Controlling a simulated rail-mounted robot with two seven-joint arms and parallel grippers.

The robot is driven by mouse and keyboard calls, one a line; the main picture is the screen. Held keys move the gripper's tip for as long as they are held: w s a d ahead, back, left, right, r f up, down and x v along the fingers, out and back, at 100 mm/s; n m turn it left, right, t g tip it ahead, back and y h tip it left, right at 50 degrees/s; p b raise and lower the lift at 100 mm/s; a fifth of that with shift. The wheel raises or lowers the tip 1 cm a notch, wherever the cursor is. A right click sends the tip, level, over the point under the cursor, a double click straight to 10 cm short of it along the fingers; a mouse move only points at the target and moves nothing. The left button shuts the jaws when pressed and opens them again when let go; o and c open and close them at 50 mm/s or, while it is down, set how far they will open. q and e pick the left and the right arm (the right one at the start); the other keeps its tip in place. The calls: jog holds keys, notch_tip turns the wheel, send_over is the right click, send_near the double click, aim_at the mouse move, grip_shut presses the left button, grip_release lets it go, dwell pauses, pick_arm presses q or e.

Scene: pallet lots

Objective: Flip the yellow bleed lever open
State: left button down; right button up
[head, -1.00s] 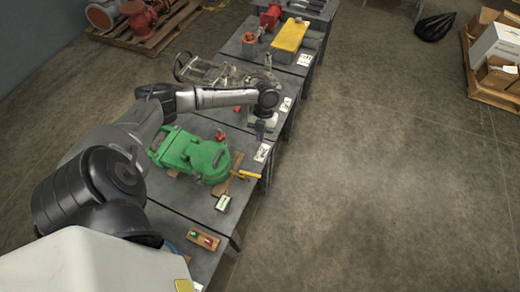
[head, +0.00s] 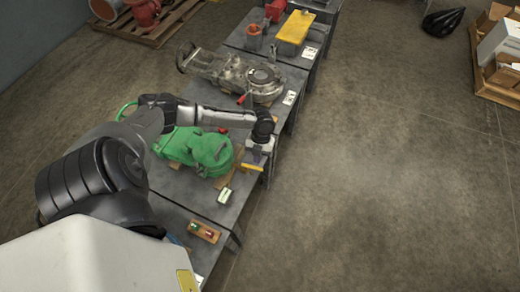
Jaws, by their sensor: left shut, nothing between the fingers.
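The green machine (head: 205,150) lies on the table with its rounded end toward the table's right edge. The yellow bleed lever (head: 252,166) shows as a short yellow bar at the right of that end. My left gripper (head: 257,159) points down, shut and empty, right over the lever. Its wrist and fingers hide part of the lever's surroundings. I cannot tell whether the fingertips touch the lever. My right gripper is not in view.
A control box with red and green buttons (head: 204,232) and a small pale green-and-white block (head: 225,196) lie on the nearer table part. A grey machine (head: 240,75) and a yellow box (head: 295,28) stand farther back.

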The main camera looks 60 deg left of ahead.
pick_arm(q)
jog(key=shift+s+d, duration=0.25)
jog(key=shift+d, duration=0.05)
